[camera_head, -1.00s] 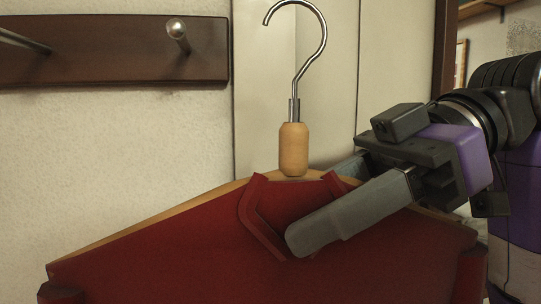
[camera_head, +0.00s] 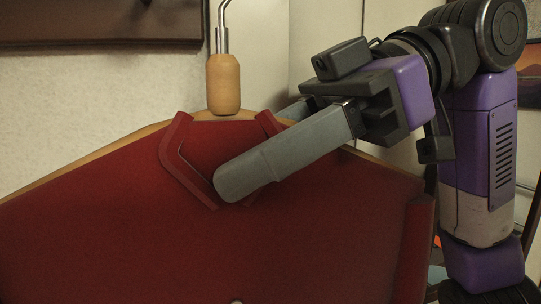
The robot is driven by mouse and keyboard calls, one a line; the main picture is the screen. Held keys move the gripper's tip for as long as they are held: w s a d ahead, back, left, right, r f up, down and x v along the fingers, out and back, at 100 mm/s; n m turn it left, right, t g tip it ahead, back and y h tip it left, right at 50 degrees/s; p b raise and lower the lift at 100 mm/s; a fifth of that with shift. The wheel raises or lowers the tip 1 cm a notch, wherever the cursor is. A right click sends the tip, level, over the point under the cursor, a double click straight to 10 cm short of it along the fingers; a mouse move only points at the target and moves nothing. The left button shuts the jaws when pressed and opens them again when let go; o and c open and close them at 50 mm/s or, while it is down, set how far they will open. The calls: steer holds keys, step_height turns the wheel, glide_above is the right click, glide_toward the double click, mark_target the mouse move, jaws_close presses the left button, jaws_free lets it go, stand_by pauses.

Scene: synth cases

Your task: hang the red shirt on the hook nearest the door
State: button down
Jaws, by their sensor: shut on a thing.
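The red shirt (camera_head: 110,230) fills the lower left and middle of the head view. It hangs on a wooden hanger with a round wooden neck (camera_head: 223,85) and a metal hook stem (camera_head: 222,38); the top of the hook is cut off by the frame. My gripper (camera_head: 238,172) reaches in from the right and is shut on the shirt and hanger just below the neck, at the collar. One finger lies across the front; the other is mostly hidden behind. The dark wall rail (camera_head: 100,28) shows only its lower part at top left; no hook shows clearly.
The pale wall (camera_head: 60,100) lies behind the shirt, close by the rail's right end. A pale corner panel (camera_head: 325,45) stands behind my gripper. A framed picture (camera_head: 530,75) shows at the right edge. The door cannot be made out.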

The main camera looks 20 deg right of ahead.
mark_target(166, 187)
steer(key=shift+a+b, duration=0.6)
steer(key=shift+a, duration=2.5)
steer(key=shift+f+b, duration=0.45)
steer(key=shift+f, duration=0.4)
